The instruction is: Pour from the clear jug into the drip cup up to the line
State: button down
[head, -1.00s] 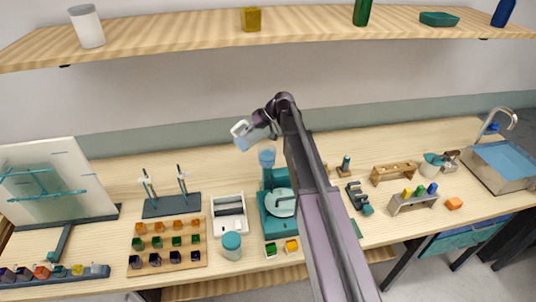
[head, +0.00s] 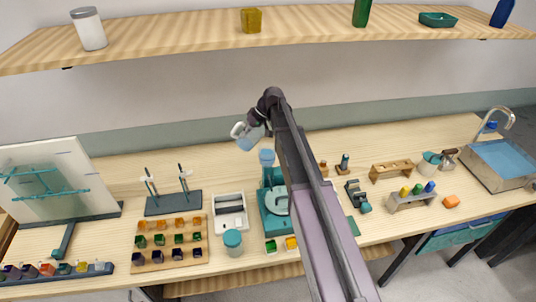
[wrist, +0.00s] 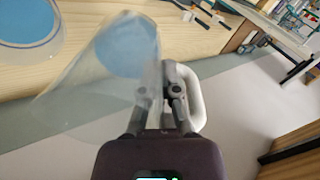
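The clear jug (head: 254,138) with blue liquid is held up in the air, tilted, just up and left of the drip cup (head: 267,157) in the head view. My gripper (wrist: 160,92) is shut on the white handle of the jug, whose clear wall (wrist: 85,85) fills the middle left of the wrist view. The drip cup looks bluish and stands at the back of a teal stand (head: 272,212). A round clear vessel with blue inside (wrist: 22,28) shows at the wrist view's left edge.
A white tray (head: 243,222), a teal-lidded jar (head: 232,240) and a block board (head: 140,258) lie left of the stand. A wooden rack (head: 393,171) and a sink (head: 505,163) are to the right. A wooden shelf (head: 310,22) hangs above.

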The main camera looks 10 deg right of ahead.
jog(key=shift+h, duration=0.3)
jog(key=shift+f+h+p, duration=0.15)
jog(key=shift+h+p, duration=0.5)
jog(key=shift+h, duration=0.05)
jog(key=shift+f, duration=0.1)
jog(key=shift+h, duration=0.3)
jog(key=shift+d+f+h+p, duration=0.15)
jog(key=shift+f+h+p, duration=0.2)
jog(key=shift+h, duration=0.65)
jog(key=shift+r, duration=0.1)
jog(key=s+r+p, duration=0.3)
jog(key=s, duration=0.7)
jog(key=shift+f, duration=0.1)
dwell(0.3)
